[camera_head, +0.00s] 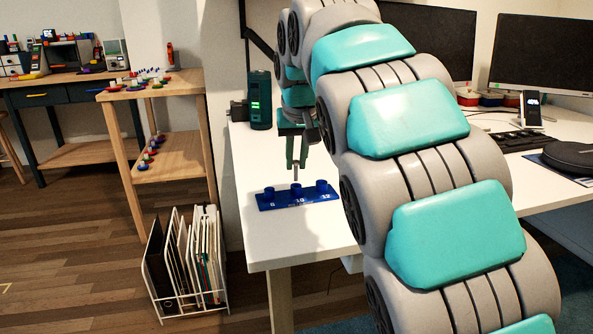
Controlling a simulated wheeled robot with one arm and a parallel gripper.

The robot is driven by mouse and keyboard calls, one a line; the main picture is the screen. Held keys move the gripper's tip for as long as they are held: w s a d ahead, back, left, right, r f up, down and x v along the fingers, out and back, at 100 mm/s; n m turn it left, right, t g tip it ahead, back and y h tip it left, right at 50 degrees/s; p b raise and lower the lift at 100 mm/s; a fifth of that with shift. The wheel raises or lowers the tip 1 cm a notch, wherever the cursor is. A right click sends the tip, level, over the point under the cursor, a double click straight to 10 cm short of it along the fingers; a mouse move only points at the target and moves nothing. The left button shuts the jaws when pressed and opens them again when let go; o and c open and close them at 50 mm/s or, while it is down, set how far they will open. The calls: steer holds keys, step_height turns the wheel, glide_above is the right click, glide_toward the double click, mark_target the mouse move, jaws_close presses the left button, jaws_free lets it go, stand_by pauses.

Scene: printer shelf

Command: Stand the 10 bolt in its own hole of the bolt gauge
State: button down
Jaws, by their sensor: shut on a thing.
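The bolt gauge (272,204) is a dark blue block near the left end of the white desk. It has three raised round sockets in a row, with the labels 8, 10 and 12 on its front. My gripper (296,162) points down above the gauge's middle socket, the one labelled 10 (297,189). It is shut on a small grey bolt (296,174), which hangs upright. The bolt's lower end is close to the middle socket; I cannot tell whether it touches or enters it. The gripper's fingers partly hide the bolt.
A dark device with a green display (260,100) stands behind my gripper to the left. My arm covers the desk's middle. Monitors (540,52), a keyboard (510,141) and a phone on a stand (531,108) are at right. The white desk (290,240) is bare in front of the gauge.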

mark_target(296, 174)
steer(key=shift+f, duration=1.45)
steer(key=shift+f, duration=0.2)
steer(key=c, duration=0.8)
jaws_free()
steer(key=v, duration=1.2)
steer(key=shift+r, duration=0.25)
steer(key=shift+w+d, duration=0.1)
steer(key=s+d+f+m+g, duration=0.1)
steer(key=s+d+f+g, duration=0.1)
steer(key=s+d+f, duration=0.55)
steer(key=s+d+f+g, duration=0.2)
steer(key=s+d+f, duration=0.2)
steer(key=s+f, duration=0.8)
steer(key=s+d+f+m+g, duration=0.1)
steer(key=s+d+f, duration=0.4)
steer(key=s+f, duration=0.7)
steer(key=s+g, duration=0.1)
steer(key=s, duration=0.3)
steer(key=shift+s+h, duration=0.25)
steer(key=shift+h, duration=0.15)
